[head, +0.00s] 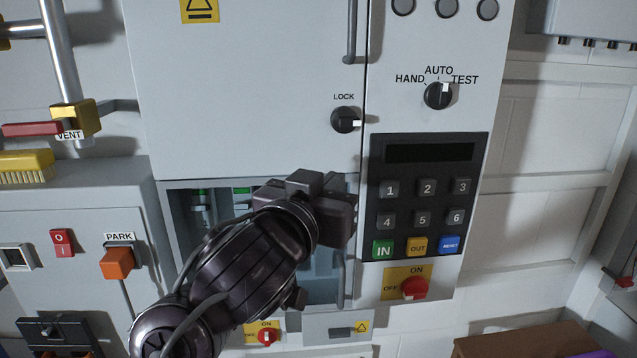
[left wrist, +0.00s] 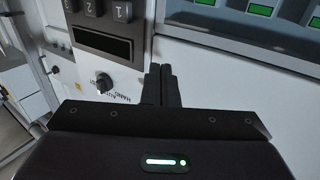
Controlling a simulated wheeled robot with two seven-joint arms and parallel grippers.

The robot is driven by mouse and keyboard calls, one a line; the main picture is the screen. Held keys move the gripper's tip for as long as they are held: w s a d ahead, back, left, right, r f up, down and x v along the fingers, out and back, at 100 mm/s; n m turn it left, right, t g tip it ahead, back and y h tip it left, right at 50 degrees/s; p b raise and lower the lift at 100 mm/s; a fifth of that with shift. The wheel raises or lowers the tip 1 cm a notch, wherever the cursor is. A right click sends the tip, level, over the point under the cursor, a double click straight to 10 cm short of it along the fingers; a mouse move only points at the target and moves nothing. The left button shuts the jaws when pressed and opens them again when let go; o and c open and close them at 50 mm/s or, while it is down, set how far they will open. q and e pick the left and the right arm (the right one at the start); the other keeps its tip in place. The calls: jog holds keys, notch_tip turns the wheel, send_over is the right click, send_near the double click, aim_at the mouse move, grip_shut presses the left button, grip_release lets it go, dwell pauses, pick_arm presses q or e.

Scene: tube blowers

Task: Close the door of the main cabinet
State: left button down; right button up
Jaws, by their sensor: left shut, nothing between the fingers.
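The main cabinet's door (head: 250,95) is a large grey-white panel with a vertical handle (head: 351,30) and a black LOCK knob (head: 345,120). It looks shut or almost shut, with a thin dark seam along its right edge; I cannot tell whether it is fully flush. In the left wrist view, the door (left wrist: 215,85) is the pale panel right of the fingers. My left gripper (head: 340,190) is in front of the cabinet by the door's lower right corner. Its fingers (left wrist: 162,82) are together and empty; contact with the door cannot be told. My right gripper is out of view.
A keypad (head: 427,195) and a HAND/AUTO/TEST dial (head: 438,95) are right of the door. Below the door is an open compartment (head: 180,225), partly hidden by my arm. A PARK box (head: 70,220) stands left. A brown-topped piece (head: 530,340) is at lower right.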

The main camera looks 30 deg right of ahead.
pick_arm(q)
jog(key=s+a+b, duration=0.3)
jog(key=s, duration=0.5)
jog(key=shift+s+a+f, duration=0.2)
jog(key=shift+s+f, duration=0.05)
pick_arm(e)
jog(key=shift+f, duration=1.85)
